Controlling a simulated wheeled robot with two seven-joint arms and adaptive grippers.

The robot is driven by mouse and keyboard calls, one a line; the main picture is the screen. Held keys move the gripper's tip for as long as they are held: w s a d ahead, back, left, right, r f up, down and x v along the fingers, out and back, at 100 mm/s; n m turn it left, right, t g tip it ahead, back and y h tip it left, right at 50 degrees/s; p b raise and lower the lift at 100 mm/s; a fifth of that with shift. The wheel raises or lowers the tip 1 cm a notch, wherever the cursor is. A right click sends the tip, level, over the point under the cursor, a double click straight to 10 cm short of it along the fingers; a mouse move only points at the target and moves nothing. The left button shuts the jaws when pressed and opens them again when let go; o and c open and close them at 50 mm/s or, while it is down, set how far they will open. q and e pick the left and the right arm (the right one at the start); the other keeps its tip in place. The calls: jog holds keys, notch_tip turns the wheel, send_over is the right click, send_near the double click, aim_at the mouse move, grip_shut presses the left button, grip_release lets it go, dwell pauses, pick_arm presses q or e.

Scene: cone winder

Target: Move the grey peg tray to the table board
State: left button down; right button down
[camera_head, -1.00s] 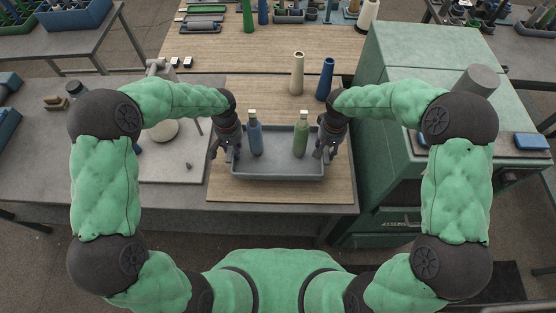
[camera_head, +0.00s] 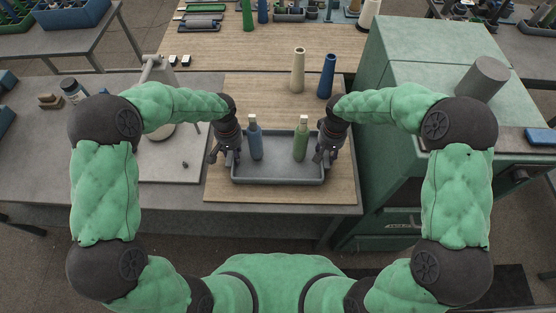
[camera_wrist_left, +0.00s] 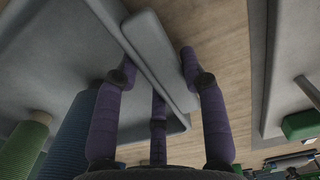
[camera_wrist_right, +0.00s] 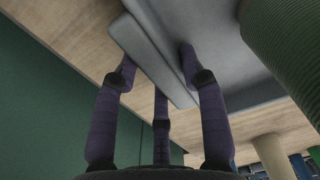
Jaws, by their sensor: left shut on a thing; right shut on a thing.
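The grey peg tray (camera_head: 278,175) is over the near part of the wooden table board (camera_head: 280,194). A blue cone (camera_head: 256,142) and a green cone (camera_head: 301,142) stand upright in it. My left gripper (camera_head: 230,157) is shut on its left end. My right gripper (camera_head: 325,155) is shut on its right end. The left wrist view shows purple fingers around the tray's end ledge (camera_wrist_left: 165,60). The right wrist view shows the same at the other ledge (camera_wrist_right: 150,58). I cannot tell whether the tray's underside touches the board.
A cream cone (camera_head: 298,70) and a dark blue cone (camera_head: 327,76) stand behind the tray on the board. A green machine (camera_head: 395,175) stands close on the right. A pale plate (camera_head: 175,168) with a post lies on the left.

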pick_arm(q)
jog(key=c, duration=0.7)
grip_release()
jog(key=shift+f, duration=0.1)
pick_arm(e)
jog(key=c, duration=0.7)
grip_release()
jog(key=shift+f, duration=0.1)
jog(key=shift+r, duration=0.55)
pick_arm(q)
notch_tip(320, 180, up, 12)
pick_arm(e)
notch_tip(320, 180, up, 11)
